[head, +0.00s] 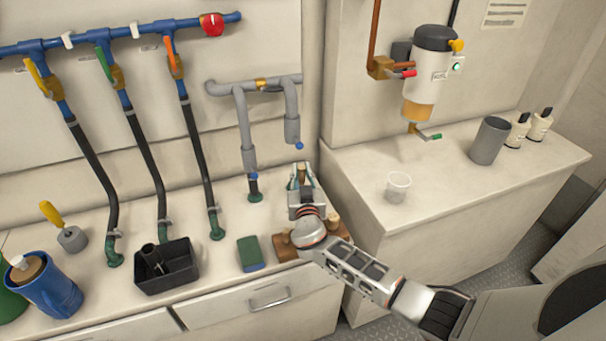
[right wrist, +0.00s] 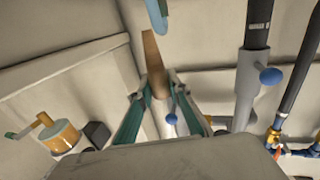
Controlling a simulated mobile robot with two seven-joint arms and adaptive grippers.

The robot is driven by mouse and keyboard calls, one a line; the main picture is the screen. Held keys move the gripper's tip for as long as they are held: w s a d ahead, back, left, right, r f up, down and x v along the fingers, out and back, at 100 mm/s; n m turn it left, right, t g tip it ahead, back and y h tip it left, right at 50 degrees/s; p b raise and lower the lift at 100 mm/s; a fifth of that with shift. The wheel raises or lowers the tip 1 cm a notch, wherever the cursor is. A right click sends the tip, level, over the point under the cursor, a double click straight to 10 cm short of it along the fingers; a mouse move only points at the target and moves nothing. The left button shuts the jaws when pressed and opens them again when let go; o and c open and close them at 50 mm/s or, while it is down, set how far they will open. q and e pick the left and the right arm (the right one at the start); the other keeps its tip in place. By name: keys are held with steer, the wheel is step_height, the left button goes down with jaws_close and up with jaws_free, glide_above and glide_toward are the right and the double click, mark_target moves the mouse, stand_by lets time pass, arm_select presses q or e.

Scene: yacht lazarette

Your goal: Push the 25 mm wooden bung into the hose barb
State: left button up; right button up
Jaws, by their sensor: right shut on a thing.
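The wooden bung (head: 302,174) is a brown tapered plug, upright between the fingers of my right gripper (head: 301,183). In the right wrist view the bung (right wrist: 154,62) sticks out beyond the green-padded fingers (right wrist: 157,103). My right gripper is shut on it, above the left counter. The short grey pipe (head: 292,128) with a blue knob hangs down just above the gripper and looks like the hose barb; its open lower end cannot be made out. In the right wrist view its blue knob (right wrist: 172,118) shows beside the bung. The bung and pipe look apart. My left gripper is not in view.
A second grey pipe (head: 243,130) with a dark hose stands close left. A wooden block (head: 287,249) with bungs lies partly under my arm. A green-blue sponge (head: 250,253) and a black tray (head: 166,268) are on the counter. A clear cup (head: 398,187) stands right.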

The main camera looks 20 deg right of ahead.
steer(key=shift+x, duration=0.9)
arm_select(q)
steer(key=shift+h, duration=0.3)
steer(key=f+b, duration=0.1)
steer(key=b, duration=0.1)
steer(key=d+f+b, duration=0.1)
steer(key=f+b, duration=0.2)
steer(key=b, duration=0.1)
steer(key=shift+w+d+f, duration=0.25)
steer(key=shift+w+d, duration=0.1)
arm_select(e)
steer(key=a+x, duration=0.1)
steer(key=x, duration=0.5)
steer(key=shift+w+a+f, duration=0.2)
steer(key=shift+w+a, duration=0.1)
steer(key=shift+a, duration=0.2)
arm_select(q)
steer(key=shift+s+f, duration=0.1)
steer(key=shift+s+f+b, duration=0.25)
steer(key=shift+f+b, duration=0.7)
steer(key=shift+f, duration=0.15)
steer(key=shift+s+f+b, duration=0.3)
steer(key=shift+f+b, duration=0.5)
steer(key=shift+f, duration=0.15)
arm_select(e)
steer(key=shift+f, duration=0.65)
